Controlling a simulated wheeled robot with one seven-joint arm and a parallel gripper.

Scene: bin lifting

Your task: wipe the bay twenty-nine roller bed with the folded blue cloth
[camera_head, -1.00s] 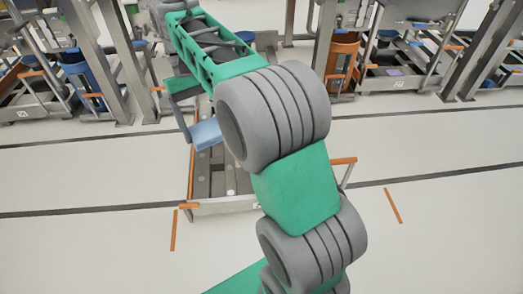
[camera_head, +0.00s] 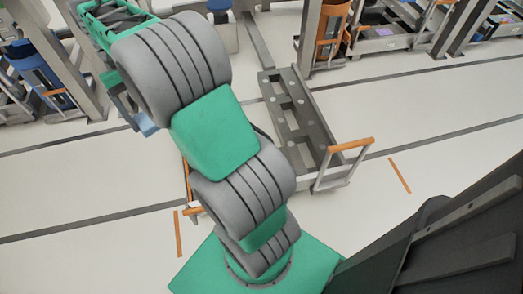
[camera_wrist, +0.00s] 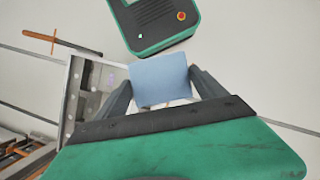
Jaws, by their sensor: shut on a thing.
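The folded blue cloth (camera_wrist: 160,80) is between the two fingers of my gripper (camera_wrist: 163,87) in the wrist view. My gripper is shut on it. In the head view a corner of the cloth (camera_head: 146,122) shows below my arm at the left, and most of my gripper is hidden there. A low grey bed with orange handles (camera_head: 328,135) stands on the floor right of my arm. My arm hides its left side. It also shows left of the cloth in the wrist view (camera_wrist: 72,100), apart from it. I can read no bay number.
Upright posts and bays with blue and orange bins (camera_head: 333,28) line the back. Open pale floor with dark lines lies around the low bed. A dark panel (camera_head: 440,235) fills the lower right of the head view.

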